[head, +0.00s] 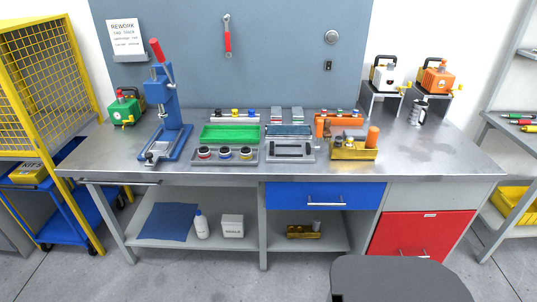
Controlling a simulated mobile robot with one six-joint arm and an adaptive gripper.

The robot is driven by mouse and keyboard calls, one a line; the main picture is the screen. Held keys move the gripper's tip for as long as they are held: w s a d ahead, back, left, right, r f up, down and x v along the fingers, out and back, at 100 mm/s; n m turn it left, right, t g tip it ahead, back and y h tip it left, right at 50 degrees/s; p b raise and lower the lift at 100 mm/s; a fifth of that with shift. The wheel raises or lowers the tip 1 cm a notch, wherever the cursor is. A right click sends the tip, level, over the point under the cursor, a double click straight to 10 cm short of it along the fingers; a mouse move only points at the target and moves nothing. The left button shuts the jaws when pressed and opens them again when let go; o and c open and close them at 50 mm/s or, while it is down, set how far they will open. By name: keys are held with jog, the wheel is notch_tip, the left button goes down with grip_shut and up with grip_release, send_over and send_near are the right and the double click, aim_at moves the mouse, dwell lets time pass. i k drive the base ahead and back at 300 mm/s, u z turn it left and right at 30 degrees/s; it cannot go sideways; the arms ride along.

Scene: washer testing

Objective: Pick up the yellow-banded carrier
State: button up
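A grey tray (225,162) at the front of the workbench, left of the middle, holds three small round carriers with dark tops. The left one is the red-banded carrier (204,154), the middle one looks blue-banded (225,154), and the right one looks like the yellow-banded carrier (246,154). They stand upright side by side, and their bands are small in this view. My gripper is not in view, and nothing is seen touching the carriers.
A blue press (167,110) stands left of the tray. A green tray (230,134) lies behind it, with a rack of coloured knobs (235,114) further back. A grey fixture (290,152) and a brass fixture (354,150) stand to the right. The bench's right end (440,155) is clear.

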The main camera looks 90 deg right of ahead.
aim_at(247, 157)
jog(key=k, duration=1.55)
jog(key=z, duration=2)
jog(key=i, duration=0.35)
jog(key=z, duration=0.3)
